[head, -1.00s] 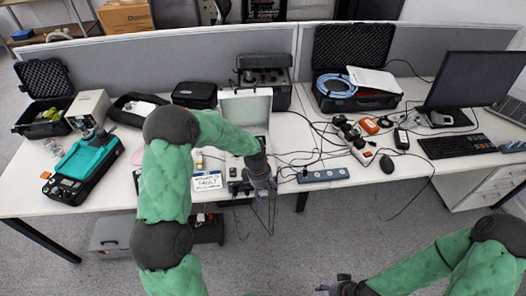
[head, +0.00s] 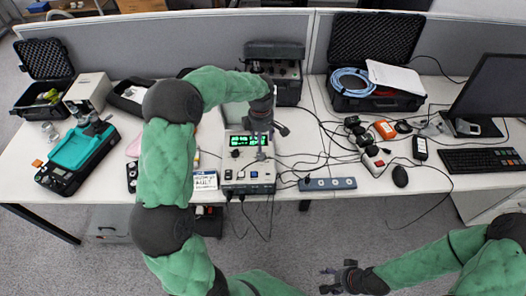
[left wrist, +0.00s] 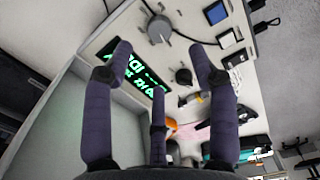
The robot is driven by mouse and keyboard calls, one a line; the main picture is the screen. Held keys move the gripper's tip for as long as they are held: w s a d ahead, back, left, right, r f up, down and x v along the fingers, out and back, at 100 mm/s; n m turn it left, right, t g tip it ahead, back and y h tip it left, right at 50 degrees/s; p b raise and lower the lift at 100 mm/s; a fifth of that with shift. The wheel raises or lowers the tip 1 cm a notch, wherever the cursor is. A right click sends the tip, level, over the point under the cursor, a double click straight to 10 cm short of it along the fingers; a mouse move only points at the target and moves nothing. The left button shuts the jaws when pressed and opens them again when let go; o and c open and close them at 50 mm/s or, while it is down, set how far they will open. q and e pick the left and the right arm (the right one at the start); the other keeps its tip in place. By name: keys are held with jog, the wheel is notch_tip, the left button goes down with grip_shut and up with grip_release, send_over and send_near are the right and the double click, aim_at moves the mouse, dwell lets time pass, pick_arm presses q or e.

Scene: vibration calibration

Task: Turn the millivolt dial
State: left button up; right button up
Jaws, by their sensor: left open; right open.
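The calibration unit is an open case (head: 229,189) with a lit green display (head: 243,140) on its panel. My left gripper (head: 262,138) hangs over the panel from behind, open and empty, hiding part of it. In the left wrist view, the open fingers (left wrist: 160,60) are spread in front of the panel. The green display (left wrist: 140,75) is partly behind a finger. I cannot read which knob is the millivolt dial. My right gripper (head: 340,278) is open and empty, low before the table.
A white label card (head: 205,181) stands left of the unit. A teal-and-black device (head: 82,150) is far left; a black open case (head: 378,102) stands at the back right.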

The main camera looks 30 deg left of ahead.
aim_at(261, 155)
pick_arm(q)
notch_tip(261, 155, down, 9)
jog(key=shift+r+b, duration=0.15)
jog(key=shift+b, duration=0.8)
jog(key=c, duration=1.2)
